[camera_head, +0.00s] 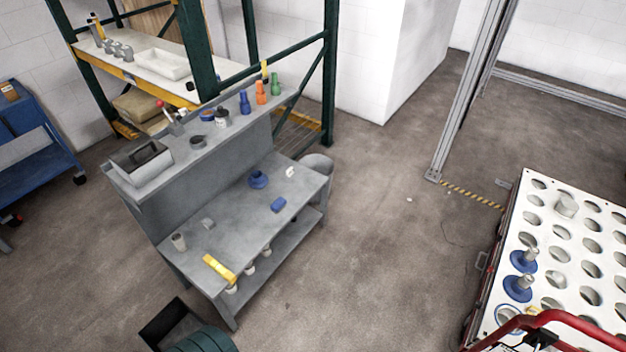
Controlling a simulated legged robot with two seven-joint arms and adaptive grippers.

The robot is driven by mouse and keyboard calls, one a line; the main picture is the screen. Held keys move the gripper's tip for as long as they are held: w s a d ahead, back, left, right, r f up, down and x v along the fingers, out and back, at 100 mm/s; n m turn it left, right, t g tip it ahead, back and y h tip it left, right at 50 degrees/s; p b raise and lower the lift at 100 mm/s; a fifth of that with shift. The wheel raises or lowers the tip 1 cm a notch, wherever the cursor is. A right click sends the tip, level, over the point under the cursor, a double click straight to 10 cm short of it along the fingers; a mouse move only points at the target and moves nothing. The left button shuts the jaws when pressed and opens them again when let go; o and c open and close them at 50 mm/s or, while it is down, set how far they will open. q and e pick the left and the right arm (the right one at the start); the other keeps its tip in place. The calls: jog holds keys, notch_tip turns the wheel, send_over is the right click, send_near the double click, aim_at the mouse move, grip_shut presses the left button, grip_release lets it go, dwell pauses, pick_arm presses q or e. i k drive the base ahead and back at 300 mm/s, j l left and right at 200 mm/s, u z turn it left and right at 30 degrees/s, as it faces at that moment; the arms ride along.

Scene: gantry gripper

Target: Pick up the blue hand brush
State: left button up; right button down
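A small blue oblong object (278,204) lies on the lower top of the grey workbench (235,222), near its right front edge. It may be the blue hand brush, but it is too small to tell bristles or handle. A round blue piece (258,180) stands behind and to the left of it on the same top. Neither of my grippers can be made out in the head view.
A yellow object (219,268) lies at the bench's near end. Bottles and a grey bin (141,160) stand on its upper shelf. A white perforated rack (575,245) and red bar (560,318) are at right. Open floor (385,240) lies between bench and rack.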

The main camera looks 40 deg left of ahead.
aim_at(276, 206)
jog(key=u, duration=2.15)
jog(key=i+l+u, duration=0.15)
jog(key=l+u, duration=0.25)
jog(key=i+l+u, duration=0.15)
jog(key=l+u, duration=0.15)
jog(key=u, duration=0.15)
jog(key=l+u, duration=0.4)
